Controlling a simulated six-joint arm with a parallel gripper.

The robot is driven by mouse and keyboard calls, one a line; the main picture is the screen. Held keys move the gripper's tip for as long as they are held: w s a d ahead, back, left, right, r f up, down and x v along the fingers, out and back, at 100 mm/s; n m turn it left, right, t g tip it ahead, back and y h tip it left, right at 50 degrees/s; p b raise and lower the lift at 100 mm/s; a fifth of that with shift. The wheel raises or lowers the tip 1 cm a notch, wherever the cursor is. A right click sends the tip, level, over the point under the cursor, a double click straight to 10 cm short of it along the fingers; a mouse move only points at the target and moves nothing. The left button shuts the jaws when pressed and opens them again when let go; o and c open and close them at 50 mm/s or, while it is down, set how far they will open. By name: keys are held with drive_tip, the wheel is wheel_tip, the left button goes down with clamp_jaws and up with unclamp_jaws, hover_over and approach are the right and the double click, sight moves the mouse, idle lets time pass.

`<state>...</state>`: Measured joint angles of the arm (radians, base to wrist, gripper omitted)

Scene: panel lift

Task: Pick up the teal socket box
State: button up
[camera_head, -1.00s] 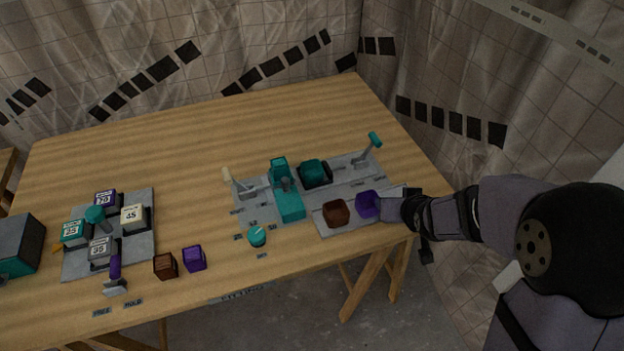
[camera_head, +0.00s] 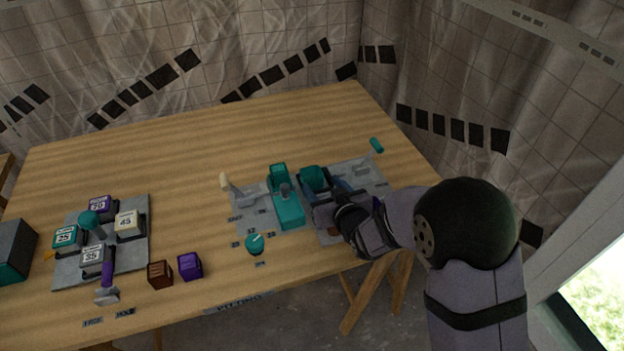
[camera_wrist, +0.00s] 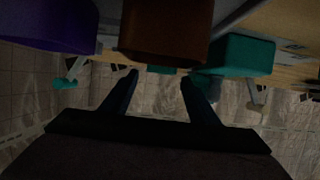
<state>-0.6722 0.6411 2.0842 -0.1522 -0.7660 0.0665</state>
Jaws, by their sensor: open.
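The teal socket box (camera_head: 312,177) stands on the grey panel, right of a taller teal fixture (camera_head: 289,208). My gripper (camera_head: 324,190) is open and low over the panel, on the near side of the box, with its fingers reaching towards it. In the wrist view my two dark fingers (camera_wrist: 158,76) are apart. A small strip of teal shows between their tips, probably the box, mostly hidden behind a brown block (camera_wrist: 165,35). Whether the fingers touch the box I cannot tell.
A purple block (camera_wrist: 45,28) is beside the brown one. Levers with teal (camera_head: 376,145) and cream (camera_head: 224,181) handles stand on the panel. A teal knob (camera_head: 255,244) is in front. A second panel (camera_head: 70,270) with labelled boxes is left. The table's back is clear.

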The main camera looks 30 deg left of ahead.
sight(309, 171)
drive_tip(key=shift+w+a, duration=0.2)
drive_tip(key=shift+p+x, duration=0.85)
drive_tip(key=shift+x, duration=1.6)
drive_tip(key=shift+s+a, duration=0.1)
drive_tip(key=c, duration=0.8)
